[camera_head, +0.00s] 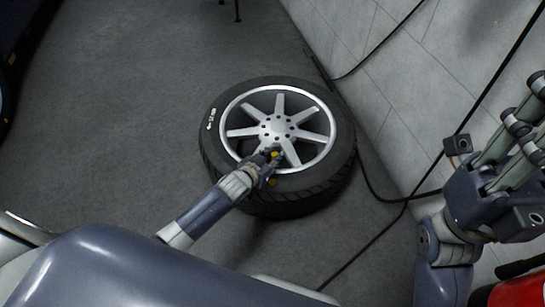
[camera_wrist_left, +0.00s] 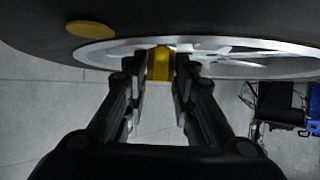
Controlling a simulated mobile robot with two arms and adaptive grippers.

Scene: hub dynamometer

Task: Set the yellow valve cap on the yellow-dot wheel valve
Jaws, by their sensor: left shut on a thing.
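The yellow valve cap (camera_head: 275,154) is between the fingers of my left gripper (camera_head: 272,156), which is shut on it over the lower rim of the wheel. In the left wrist view the cap (camera_wrist_left: 160,64) shows as a yellow cylinder between both fingers (camera_wrist_left: 160,85), in front of the silver rim. The wheel (camera_head: 340,165) lies flat, with a silver spoked rim and a black tyre. I cannot make out the valve. My right gripper (camera_head: 522,120) is empty, its fingers apart.
A pale tiled wall (camera_head: 375,60) runs along the right, with black cables (camera_head: 375,190) on it and on the floor. A red object (camera_head: 510,292) is at the lower right. The grey floor (camera_head: 130,110) left of the wheel is clear.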

